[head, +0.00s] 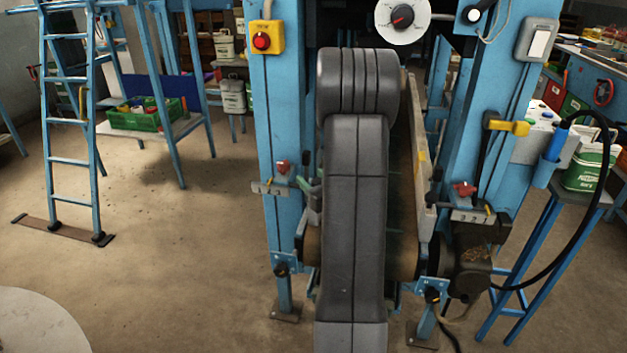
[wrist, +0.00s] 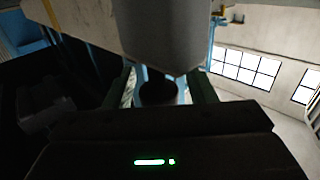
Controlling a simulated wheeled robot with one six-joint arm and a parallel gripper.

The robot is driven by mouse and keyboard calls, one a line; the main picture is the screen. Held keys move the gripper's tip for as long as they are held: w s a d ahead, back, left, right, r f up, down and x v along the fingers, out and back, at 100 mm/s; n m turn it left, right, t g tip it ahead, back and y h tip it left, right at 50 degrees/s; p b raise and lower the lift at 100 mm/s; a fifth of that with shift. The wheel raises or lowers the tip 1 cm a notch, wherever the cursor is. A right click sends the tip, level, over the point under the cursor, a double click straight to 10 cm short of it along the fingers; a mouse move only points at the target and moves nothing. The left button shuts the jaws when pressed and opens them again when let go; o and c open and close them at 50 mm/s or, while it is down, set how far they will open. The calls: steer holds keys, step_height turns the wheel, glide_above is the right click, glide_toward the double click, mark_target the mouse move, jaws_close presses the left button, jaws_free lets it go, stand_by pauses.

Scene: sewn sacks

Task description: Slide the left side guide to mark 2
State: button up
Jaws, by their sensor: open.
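The right side guide (head: 424,160), a long pale board with a yellow mark, stands along the belt in the head view. The left side guide is hidden there behind my arm. A red clamp knob (head: 282,168) and a small number plate (head: 270,188) sit on the left post; the plate's pointer position is too small to read. In the wrist view my gripper (wrist: 162,88) is open, its dark green fingers either side of a grey-blue round part (wrist: 158,92). A grey rounded block (wrist: 165,40) and a pale board (wrist: 95,15) are close above; I cannot tell whether they touch.
Blue posts (head: 275,120) flank the belt. The right post carries another red knob (head: 465,190) and number plate (head: 472,216). A blue ladder (head: 70,120) and a green crate (head: 145,115) stand at left. Open floor (head: 170,240) lies left of the machine.

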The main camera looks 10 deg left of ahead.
steer(key=shift+s+d, duration=0.1)
steer(key=b+v, duration=0.1)
steer(key=v, duration=1.2)
steer(key=shift+s+d, duration=0.2)
steer(key=shift+d, duration=0.05)
steer(key=shift+a, duration=0.1)
steer(key=p+x, duration=0.1)
steer(key=x, duration=1.3)
steer(key=shift+s, duration=0.1)
